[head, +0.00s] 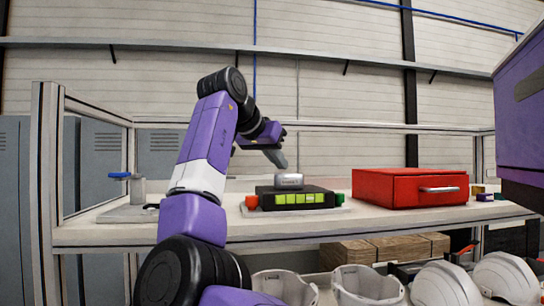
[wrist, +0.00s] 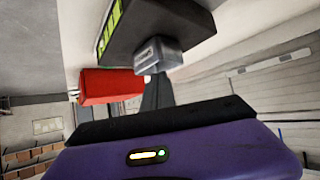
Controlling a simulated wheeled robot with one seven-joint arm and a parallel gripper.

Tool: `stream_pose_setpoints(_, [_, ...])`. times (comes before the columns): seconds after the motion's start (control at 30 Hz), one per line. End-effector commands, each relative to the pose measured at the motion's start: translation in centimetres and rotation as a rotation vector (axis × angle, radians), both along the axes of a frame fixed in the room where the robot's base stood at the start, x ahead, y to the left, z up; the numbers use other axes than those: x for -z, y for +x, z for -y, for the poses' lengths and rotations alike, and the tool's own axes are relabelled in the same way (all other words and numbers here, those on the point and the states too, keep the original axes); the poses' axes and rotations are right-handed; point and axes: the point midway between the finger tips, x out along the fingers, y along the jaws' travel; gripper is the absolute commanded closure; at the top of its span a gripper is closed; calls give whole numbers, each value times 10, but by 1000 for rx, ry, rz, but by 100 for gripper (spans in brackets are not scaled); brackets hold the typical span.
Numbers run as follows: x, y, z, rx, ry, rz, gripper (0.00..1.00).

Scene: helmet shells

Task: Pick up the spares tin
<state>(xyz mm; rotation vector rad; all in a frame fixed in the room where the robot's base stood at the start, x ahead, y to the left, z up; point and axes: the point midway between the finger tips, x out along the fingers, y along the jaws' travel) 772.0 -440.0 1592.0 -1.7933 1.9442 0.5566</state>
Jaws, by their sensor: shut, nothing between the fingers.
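The spares tin appears to be a small silver-grey tin with a dark label (head: 289,182), sitting on top of a black box with lit yellow-green panels (head: 292,200). The tin also shows in the wrist view (wrist: 158,54), on the black box. My gripper (head: 279,163) points down just above the tin, toward its left side. Its grey fingers (wrist: 157,88) are together and hold nothing. In the wrist view the fingertips reach close to the tin; I cannot tell whether they touch it.
A red drawer box (head: 408,188) stands on the bench to the right. A red part (head: 251,202) sits at the black box's left end. A clamp-like fixture with a blue handle (head: 122,176) is at the left. White helmet shells (head: 444,285) lie below the bench.

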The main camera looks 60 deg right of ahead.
Motion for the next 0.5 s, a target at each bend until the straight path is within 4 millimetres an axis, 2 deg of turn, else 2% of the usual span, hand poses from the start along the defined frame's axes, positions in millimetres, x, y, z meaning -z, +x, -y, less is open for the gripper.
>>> stream_pose_setpoints(0.1, [-4,-2,24,2,1,-1,100])
stream_pose_setpoints(0.3, [-3,-5,58,0,1,0,100])
stream_pose_setpoints(0.5, [14,-4,59,-1,-1,-2,100])
